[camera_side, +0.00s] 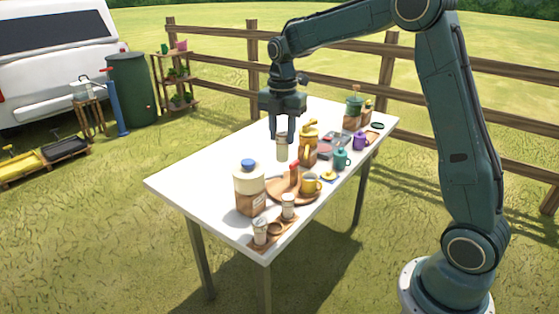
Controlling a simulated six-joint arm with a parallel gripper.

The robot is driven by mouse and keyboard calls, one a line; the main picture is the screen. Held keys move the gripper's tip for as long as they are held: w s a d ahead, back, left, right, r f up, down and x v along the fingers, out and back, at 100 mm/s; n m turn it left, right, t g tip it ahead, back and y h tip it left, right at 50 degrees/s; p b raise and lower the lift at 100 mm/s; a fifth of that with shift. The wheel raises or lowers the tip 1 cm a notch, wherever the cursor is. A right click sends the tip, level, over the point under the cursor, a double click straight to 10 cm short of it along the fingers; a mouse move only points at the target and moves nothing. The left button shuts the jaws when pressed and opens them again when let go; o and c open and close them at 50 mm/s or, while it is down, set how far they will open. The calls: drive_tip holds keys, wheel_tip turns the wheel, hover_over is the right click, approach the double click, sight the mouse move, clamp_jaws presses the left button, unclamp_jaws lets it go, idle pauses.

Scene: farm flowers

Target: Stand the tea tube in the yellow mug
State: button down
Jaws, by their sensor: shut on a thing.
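My gripper (281,132) points down above the white table and is shut on the tea tube (282,152), a small pale cylinder. The tube hangs upright, behind and to the left of the yellow mug (310,186), apart from it. From this side I cannot tell exactly how high the tube is above the table. The yellow mug stands upright on the right part of a round wooden tray (282,197). Its inside looks dark, and I cannot make out what is in it.
A wooden rack (275,230) with two similar tubes and an empty-looking middle place is at the near corner. A large blue-topped jar (249,188) stands left of the tray. A yellow bottle (308,146), teal mug (341,159) and purple mug (360,141) stand behind. The table's left part is clear.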

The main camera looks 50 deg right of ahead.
drive_tip(key=d+r, duration=0.2)
drive_tip(key=d, duration=1.3)
wheel_tip(320, 180, down, 16)
drive_tip(key=shift+s+n, duration=0.2)
drive_tip(key=shift+n, duration=0.2)
drive_tip(key=shift+a, duration=0.1)
drive_tip(key=shift+f, duration=2.05)
drive_tip(key=shift+f, duration=0.4)
drive_tip(key=c, duration=1)
unclamp_jaws()
drive_tip(key=shift+r, duration=0.15)
wheel_tip(320, 180, up, 12)
drive_tip(key=shift+r, duration=0.25)
